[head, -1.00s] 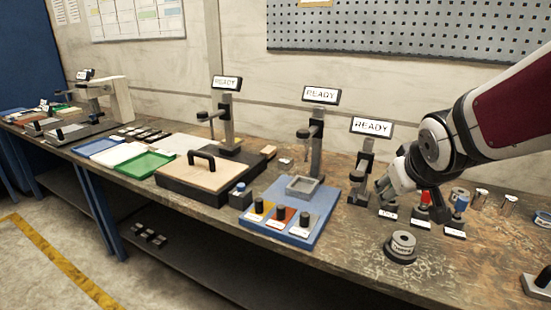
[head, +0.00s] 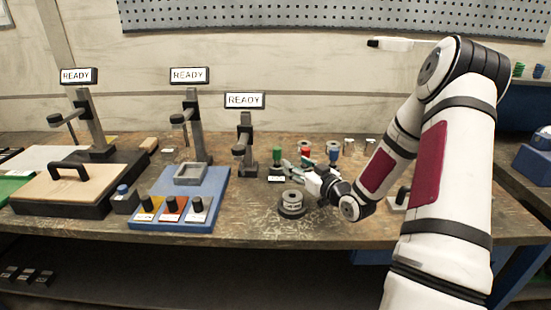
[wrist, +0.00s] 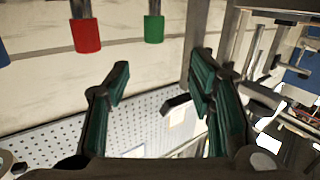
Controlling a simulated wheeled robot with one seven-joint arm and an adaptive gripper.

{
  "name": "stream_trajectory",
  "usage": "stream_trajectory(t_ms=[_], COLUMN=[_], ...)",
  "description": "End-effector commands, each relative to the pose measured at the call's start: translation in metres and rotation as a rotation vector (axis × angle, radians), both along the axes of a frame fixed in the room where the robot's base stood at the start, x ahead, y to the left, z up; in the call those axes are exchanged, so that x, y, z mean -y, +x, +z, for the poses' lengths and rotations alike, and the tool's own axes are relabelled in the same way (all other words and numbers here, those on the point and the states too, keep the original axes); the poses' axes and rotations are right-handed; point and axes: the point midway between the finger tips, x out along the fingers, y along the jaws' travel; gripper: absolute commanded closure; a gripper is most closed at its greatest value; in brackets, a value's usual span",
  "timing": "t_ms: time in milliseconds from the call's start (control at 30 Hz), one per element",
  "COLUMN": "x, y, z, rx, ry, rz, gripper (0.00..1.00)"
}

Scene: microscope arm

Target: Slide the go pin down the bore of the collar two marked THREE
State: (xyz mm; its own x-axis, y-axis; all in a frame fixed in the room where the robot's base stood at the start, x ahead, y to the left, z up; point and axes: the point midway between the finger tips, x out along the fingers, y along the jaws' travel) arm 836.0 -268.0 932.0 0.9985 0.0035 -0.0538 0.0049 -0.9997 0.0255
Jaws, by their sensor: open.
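A grey collar marked THREE (head: 292,199) stands on a dark round base near the bench front, with its bore facing up. Behind it, a green-topped pin (head: 277,154), a red one (head: 305,150) and a blue one (head: 333,152) stand in dark holders. Their labels are too small to read, so I cannot tell which is the go pin. The green (wrist: 154,28), red (wrist: 86,35) and blue pieces show at the top of the wrist view. My gripper (head: 300,167) is between collar and pins, partly hiding the holders. Its green-padded fingers are apart and empty.
A READY stand (head: 244,150) rises left of the pins. A blue board (head: 215,205) with a grey tray and several dark knobs lies further left. Small metal cylinders (head: 349,145) stand at the back right. Bare bench surrounds the collar's left and front.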

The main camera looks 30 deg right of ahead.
Motion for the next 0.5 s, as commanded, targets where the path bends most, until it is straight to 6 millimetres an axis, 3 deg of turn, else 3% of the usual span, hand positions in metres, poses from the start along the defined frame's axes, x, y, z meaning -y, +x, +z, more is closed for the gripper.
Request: stream_trajectory(t_ms=[167, 500], x=[0.007, 0.006], y=[-0.001, 0.057], z=[-0.001, -0.001], rx=[0.055, 0.057], ry=[0.026, 0.026], rz=[-0.008, -0.008], gripper=[0.51, 0.51])
